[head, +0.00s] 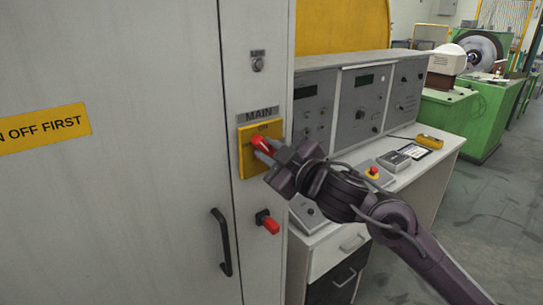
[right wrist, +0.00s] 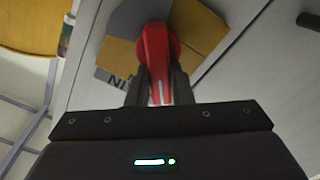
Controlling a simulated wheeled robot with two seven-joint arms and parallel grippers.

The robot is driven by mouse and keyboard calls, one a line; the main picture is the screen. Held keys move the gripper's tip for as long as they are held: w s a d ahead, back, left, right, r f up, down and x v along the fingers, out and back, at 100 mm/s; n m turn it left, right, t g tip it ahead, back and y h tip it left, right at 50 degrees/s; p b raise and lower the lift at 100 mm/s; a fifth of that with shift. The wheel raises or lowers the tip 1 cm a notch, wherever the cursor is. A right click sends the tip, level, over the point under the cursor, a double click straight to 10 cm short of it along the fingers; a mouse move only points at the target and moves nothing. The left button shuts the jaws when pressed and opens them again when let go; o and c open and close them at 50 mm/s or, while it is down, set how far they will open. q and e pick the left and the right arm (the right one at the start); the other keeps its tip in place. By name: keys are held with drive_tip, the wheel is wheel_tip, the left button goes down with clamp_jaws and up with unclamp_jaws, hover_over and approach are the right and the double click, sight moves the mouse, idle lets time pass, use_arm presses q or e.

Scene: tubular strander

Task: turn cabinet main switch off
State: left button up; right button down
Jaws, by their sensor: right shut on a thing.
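The cabinet (head: 120,190) is light grey and fills the left of the head view. Its main switch is a red handle (head: 262,143) on a yellow plate (head: 246,162), under a label reading MAIN (head: 258,114). The red handle also shows in the right wrist view (right wrist: 155,50), slanting slightly across the plate. My right gripper (head: 264,152) is at the switch, shut on the red handle with one finger on each side. The gripper covers part of the handle and plate in the head view. My left gripper is not in view.
A black door handle (head: 222,242) and a second red knob (head: 270,225) are on the cabinet below the switch. A control desk (head: 360,105) with a red emergency button (head: 372,171) stands right of the cabinet. Green machines (head: 485,118) stand farther back; the floor at right is clear.

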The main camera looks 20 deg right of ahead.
drive_tip(key=n+b, duration=0.2)
drive_tip(key=n, duration=0.1)
drive_tip(key=f+n+b, duration=0.1)
drive_tip(key=n+b, duration=0.1)
drive_tip(key=n, duration=0.2)
drive_tip(key=a+f+n+b, duration=0.1)
drive_tip(key=n+b, duration=0.1)
drive_tip(key=n, duration=0.1)
drive_tip(key=shift+s, duration=0.15)
drive_tip(key=shift+n+b, duration=0.35)
drive_tip(key=shift+n, duration=0.05)
drive_tip(key=c, duration=1.3)
unclamp_jaws()
drive_tip(key=shift+r, duration=0.1)
drive_tip(key=shift+s+d, duration=0.15)
drive_tip(key=b+v, duration=0.1)
drive_tip(key=v, duration=0.6)
drive_tip(key=shift+s, duration=0.3)
